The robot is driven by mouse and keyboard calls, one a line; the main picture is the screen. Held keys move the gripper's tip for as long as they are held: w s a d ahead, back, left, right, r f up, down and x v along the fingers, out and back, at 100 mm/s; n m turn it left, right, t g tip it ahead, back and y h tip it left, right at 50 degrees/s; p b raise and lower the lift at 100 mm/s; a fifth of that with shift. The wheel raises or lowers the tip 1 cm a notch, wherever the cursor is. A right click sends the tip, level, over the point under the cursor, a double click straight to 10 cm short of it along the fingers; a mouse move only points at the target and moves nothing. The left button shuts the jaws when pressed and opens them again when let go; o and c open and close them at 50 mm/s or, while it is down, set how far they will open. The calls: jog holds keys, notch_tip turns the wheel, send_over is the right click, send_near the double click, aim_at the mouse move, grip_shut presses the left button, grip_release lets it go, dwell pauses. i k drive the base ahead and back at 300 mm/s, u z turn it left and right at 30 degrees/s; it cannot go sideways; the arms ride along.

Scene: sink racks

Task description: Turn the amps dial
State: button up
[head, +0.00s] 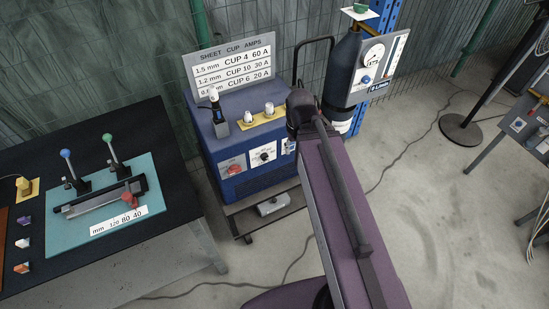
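A blue welding-type machine (238,128) stands in the middle of the head view. On its front, a small black dial (264,157) sits on a white plate, and a red knob (235,169) is to its left. The plate lettering is too small to read, so I cannot confirm which is the amps dial. A sign (232,62) above the machine lists sheet, cup and amps values. My purple arm rises from the bottom and ends in a dark joint at the machine's right side, covering part of it. My gripper does not show.
Pale cups (269,109) and a torch-like tool (217,110) stand on the machine. A gas cylinder (343,70) with a gauge panel (376,68) is to the right. A dark bench (85,125) with a teal board (62,236) is at left. Cables cross the floor.

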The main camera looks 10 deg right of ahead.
aim_at(264, 156)
jog(key=z, duration=0.6)
jog(key=k, duration=1.2)
jog(key=u, duration=0.4)
jog(key=i, duration=0.5)
jog(key=u, duration=0.1)
